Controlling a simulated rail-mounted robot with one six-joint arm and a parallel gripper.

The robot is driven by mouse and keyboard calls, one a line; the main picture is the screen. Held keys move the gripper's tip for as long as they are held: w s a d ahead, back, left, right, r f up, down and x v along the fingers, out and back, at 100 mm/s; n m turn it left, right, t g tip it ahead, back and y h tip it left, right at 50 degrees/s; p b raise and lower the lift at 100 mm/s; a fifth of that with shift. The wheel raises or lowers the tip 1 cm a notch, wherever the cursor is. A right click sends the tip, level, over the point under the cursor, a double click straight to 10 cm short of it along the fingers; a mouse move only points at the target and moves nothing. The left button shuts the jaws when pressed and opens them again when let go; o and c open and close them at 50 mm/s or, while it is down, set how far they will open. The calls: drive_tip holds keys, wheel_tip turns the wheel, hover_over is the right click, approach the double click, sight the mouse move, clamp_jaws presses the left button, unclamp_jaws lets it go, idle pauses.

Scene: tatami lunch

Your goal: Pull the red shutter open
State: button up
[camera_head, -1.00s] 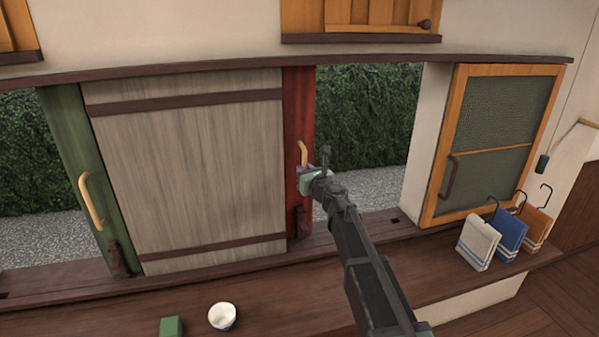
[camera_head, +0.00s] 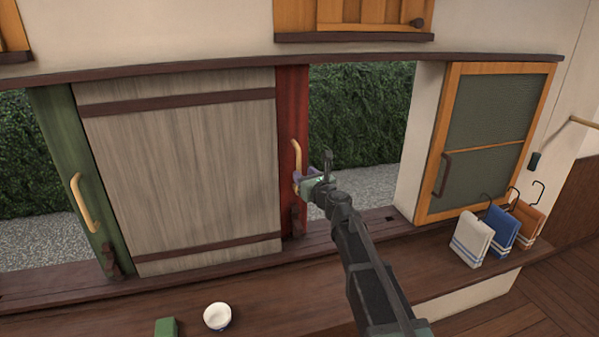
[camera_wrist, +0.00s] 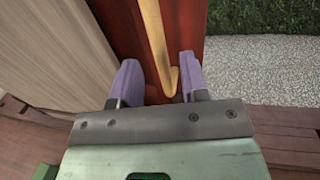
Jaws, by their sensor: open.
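The red shutter (camera_head: 291,110) is a narrow upright red board at the right edge of the grey wood panel. It carries a pale wooden bar handle (camera_head: 296,158), which also shows in the wrist view (camera_wrist: 153,40). My gripper (camera_head: 300,180) is at the lower part of this handle. In the wrist view its two purple fingers (camera_wrist: 160,82) are apart, and the handle's lower end lies between them, nearer the right finger. Whether a finger touches the handle I cannot tell. In the head view the gripper hides part of the board behind it.
The grey panel (camera_head: 180,170) and a green shutter (camera_head: 75,150) with its own handle stand left. Right of the red board is an open gap onto gravel and hedge. The counter (camera_head: 270,285) holds a white cup (camera_head: 217,316) and a green block (camera_head: 166,327). Cloths hang at right.

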drive_tip(key=v, duration=0.6)
drive_tip(key=shift+s+d, duration=0.15)
drive_tip(key=shift+s, duration=0.1)
drive_tip(key=s+f+n+g+h, duration=0.1)
drive_tip(key=s+f+n+g, duration=0.6)
drive_tip(key=n, duration=0.5)
drive_tip(key=s+f+n+g, duration=0.45)
drive_tip(key=s+n, duration=0.45)
drive_tip(key=n, duration=0.3)
drive_tip(key=s+d+f+n+g+h, duration=0.2)
drive_tip(key=s+d+f+n+h, duration=0.1)
drive_tip(key=s+d, duration=0.3)
drive_tip(key=s+d+f+n+g+h, duration=0.2)
drive_tip(key=s+d+h, duration=0.3)
drive_tip(key=d, duration=0.5)
drive_tip(key=shift+s+f+n, duration=0.4)
drive_tip(key=shift+s, duration=0.6)
